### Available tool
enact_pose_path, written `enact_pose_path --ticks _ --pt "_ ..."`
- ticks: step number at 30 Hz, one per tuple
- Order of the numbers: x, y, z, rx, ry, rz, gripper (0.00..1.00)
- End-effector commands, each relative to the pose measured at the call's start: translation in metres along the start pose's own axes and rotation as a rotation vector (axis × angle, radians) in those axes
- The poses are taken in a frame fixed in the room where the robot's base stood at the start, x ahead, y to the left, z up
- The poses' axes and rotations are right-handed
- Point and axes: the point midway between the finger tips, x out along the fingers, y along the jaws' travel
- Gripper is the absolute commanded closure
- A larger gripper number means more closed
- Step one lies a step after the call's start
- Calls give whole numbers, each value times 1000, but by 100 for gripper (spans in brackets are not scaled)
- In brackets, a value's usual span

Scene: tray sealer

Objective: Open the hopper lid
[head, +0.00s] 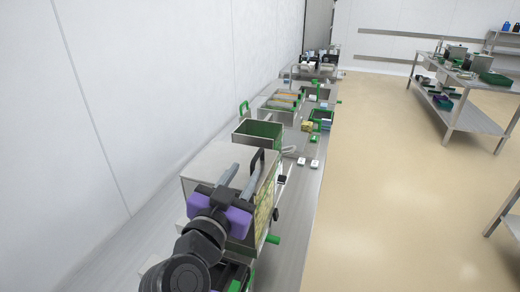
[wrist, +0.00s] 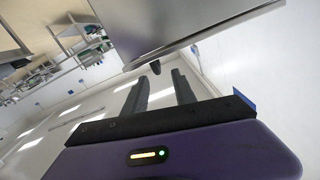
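My gripper (head: 242,171) has a purple body and two grey fingers, which stand apart with nothing between them that I can make out. It is over a box-shaped machine with a flat grey top (head: 215,162), which may be the hopper lid. A black handle (head: 258,160) stands at the right edge of this top, close to the right fingertip. In the wrist view my gripper (wrist: 158,82) is open below a metal panel (wrist: 165,22). A small black knob-like part (wrist: 155,67) shows beyond the fingers, near the panel edge. Contact with the handle cannot be told.
Behind the machine stands an open green-lined bin (head: 258,128). Further bins and small boxes line the bench along the white wall (head: 180,80). A green knob (head: 272,239) sticks out at the machine's right side. The floor (head: 390,170) to the right is clear, up to a steel table (head: 468,118).

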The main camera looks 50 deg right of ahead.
Motion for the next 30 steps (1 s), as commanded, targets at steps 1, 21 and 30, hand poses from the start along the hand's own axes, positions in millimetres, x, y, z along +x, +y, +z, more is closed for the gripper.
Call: enact_pose_path --ticks 1,21,30 --pt "0 1 -1 6 1 8 68" --pt "73 4 -2 11 1 18 68" --pt "78 4 -1 12 1 16 68"
